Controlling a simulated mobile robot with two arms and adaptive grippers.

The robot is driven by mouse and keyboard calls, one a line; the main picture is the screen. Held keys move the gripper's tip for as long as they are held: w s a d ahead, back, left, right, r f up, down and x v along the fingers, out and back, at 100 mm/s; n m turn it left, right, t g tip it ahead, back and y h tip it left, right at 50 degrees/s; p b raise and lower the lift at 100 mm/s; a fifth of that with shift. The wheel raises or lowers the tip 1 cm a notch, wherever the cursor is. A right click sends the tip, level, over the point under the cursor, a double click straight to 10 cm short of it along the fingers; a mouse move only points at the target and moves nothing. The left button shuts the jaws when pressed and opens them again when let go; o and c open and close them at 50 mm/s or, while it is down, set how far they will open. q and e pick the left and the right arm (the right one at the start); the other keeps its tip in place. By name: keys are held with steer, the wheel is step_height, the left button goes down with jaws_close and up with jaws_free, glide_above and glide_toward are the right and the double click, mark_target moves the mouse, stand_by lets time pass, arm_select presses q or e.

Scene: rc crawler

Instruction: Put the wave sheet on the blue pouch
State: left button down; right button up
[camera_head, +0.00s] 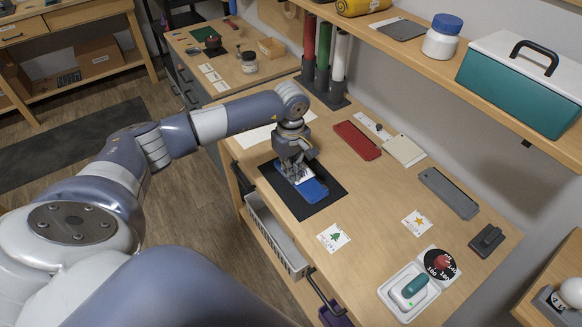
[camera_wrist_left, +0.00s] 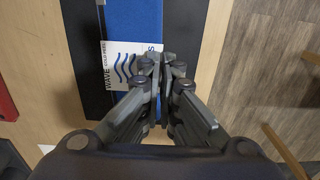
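The blue pouch (camera_head: 313,190) lies on a black mat (camera_head: 326,205) on the workbench. It also shows in the left wrist view (camera_wrist_left: 132,18). The wave sheet (camera_wrist_left: 120,66) is white with dark blue wavy lines and lies across the pouch. In the head view a small white part of it (camera_head: 299,178) shows below my gripper. My left gripper (camera_head: 294,172) is over the pouch, fingers pointing down. In the left wrist view its fingertips (camera_wrist_left: 160,62) are close together at the sheet's right edge and seem to pinch it. My right gripper is out of view.
A tree card (camera_head: 333,238) and a star card (camera_head: 416,223) lie nearer the front. A red case (camera_head: 357,140), a beige case (camera_head: 404,151) and a grey case (camera_head: 449,193) lie toward the wall. Coloured tubes (camera_head: 323,55) stand behind my gripper. A shelf (camera_head: 400,45) overhangs the back.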

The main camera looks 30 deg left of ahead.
arm_select(q)
steer(key=shift+f, duration=0.35)
steer(key=c, duration=1.8)
jaws_free()
steer(key=shift+b, duration=0.3)
steer(key=shift+r, duration=0.2)
steer(key=shift+w+r, duration=0.1)
steer(key=shift+r, duration=0.2)
step_height(320, 180, up, 11)
steer(key=b, duration=0.3)
steer(key=shift+r, duration=0.2)
